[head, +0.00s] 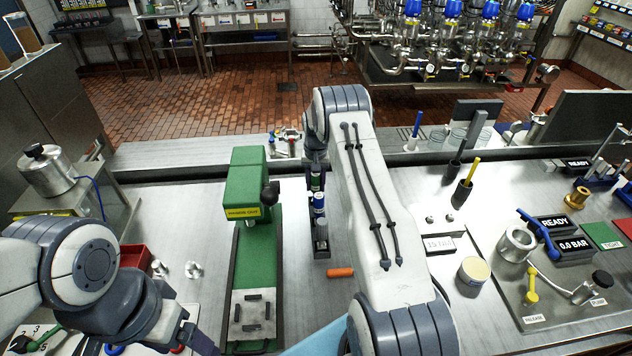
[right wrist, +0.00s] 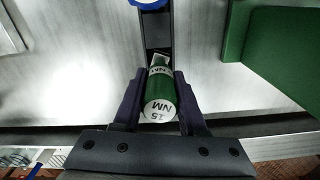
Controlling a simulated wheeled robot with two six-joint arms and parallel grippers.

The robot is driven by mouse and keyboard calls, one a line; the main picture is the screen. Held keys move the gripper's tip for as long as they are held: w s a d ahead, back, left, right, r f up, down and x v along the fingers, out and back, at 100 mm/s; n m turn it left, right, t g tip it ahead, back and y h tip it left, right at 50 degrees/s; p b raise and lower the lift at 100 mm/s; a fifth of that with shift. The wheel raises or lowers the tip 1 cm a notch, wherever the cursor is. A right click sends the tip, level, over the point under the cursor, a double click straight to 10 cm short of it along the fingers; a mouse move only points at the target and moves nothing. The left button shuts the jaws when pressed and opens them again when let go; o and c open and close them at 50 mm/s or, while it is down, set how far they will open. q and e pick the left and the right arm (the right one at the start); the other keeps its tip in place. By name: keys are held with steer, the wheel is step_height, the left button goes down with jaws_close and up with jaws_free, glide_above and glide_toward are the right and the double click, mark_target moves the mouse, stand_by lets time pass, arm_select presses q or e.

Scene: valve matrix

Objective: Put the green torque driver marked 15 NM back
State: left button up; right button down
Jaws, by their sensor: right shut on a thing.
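The green torque driver (right wrist: 161,92) has a white end marked 15 NM. My right gripper (right wrist: 158,103) is shut on it, with a finger on each side. In the head view the driver's green body (head: 316,183) shows just below my right gripper (head: 316,160). A dark narrow rack (head: 321,243) stands there, and its rail (right wrist: 157,28) runs under the driver in the wrist view. A blue driver (head: 319,204) stands in the rack, nearer than the green one. Whether the green driver's lower end sits in the rack is hidden. My left arm is at the lower left; its fingertips do not show clearly.
A green machine (head: 246,172) stands close left of the rack. An orange-handled tool (head: 340,272) lies in front of the rack. A pen cup (head: 462,193) and a metal fixture (head: 517,243) stand to the right. A red bin (head: 136,257) is at left.

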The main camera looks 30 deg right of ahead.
steer(key=shift+f, duration=0.1)
steer(key=shift+s+f+b, duration=0.1)
steer(key=shift+f+b, duration=0.5)
steer(key=shift+b, duration=0.05)
steer(key=c, duration=0.6)
jaws_free()
steer(key=shift+f, duration=0.1)
steer(key=shift+c, duration=0.2)
steer(key=shift+o, duration=0.9)
steer(key=shift+r, duration=0.2)
